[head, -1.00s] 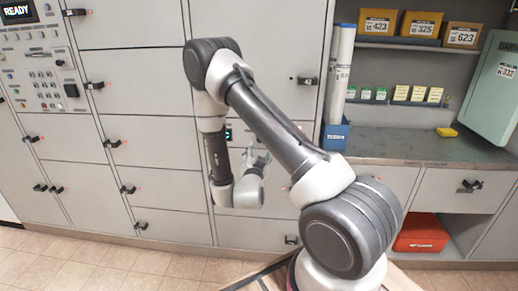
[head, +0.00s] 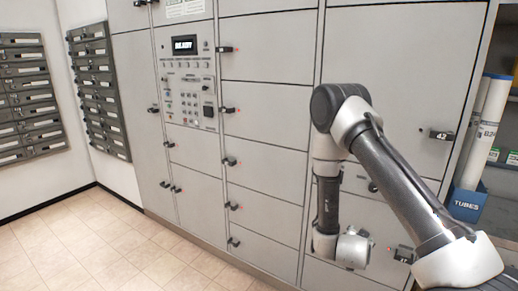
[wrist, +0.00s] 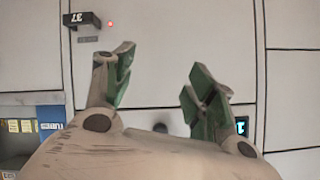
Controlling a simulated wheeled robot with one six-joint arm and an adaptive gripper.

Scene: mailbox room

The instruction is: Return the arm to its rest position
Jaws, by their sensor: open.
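My gripper (wrist: 157,68) shows in the wrist view with its two green-padded fingers spread apart and nothing between them. A pale locker front fills the view behind it. In the head view my arm is folded, with its elbow high and the forearm hanging down in front of the lockers. The wrist end (head: 352,248) is low at the right of centre, and the fingers are mostly hidden there.
Grey lockers (head: 265,105) with black handles fill the wall behind my arm. A control panel (head: 188,85) is set among them. Dark mailboxes (head: 28,98) hang at the left. A blue tubes bin (head: 467,203) stands at the right. The tiled floor (head: 110,245) at left is clear.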

